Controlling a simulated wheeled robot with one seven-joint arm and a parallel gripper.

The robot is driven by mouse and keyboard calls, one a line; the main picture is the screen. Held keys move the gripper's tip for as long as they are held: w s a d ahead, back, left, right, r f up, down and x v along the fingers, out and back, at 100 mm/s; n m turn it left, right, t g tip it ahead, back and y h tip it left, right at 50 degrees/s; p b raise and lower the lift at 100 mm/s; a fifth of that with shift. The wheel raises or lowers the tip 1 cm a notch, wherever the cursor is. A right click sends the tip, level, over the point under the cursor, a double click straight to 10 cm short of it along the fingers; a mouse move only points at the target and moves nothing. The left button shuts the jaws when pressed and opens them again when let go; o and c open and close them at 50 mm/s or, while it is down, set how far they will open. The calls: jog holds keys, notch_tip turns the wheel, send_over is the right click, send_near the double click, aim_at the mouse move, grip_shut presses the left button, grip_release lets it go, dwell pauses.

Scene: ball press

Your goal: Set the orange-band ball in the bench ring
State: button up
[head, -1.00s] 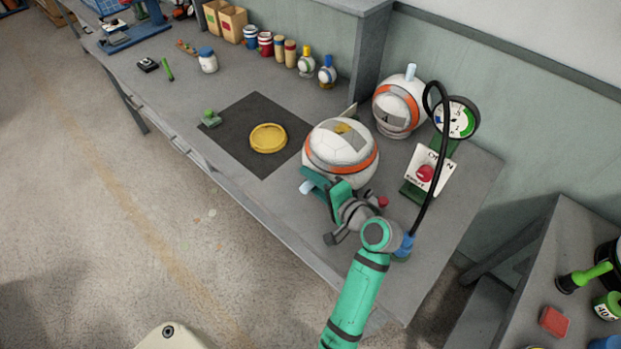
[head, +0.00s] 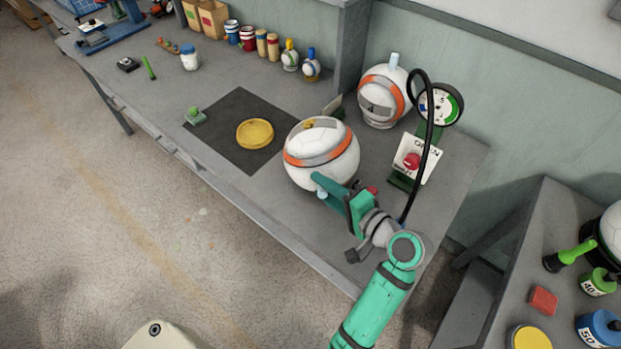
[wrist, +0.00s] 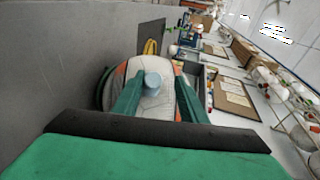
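A large white ball with an orange band (head: 334,146) and a grey patch is at my gripper (head: 333,190), right of the dark mat. My fingers are on it, with its light blue stem between them. The ball (wrist: 166,98) and stem (wrist: 152,82) also show between the fingers in the wrist view. Whether the ball touches the bench is hard to tell. A round yellow ring (head: 255,133) lies on the dark mat, with nothing on it. A second orange-band ball (head: 381,103), with a grey patch and its stem up, stands behind, by the wall.
A gauge (head: 440,104) with a black hose and a card with a red button (head: 412,162) stand at the right. Jars and small balls line the back. The bench's front-left edge is close to the mat.

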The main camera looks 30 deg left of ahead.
jog(key=shift+v, duration=1.2)
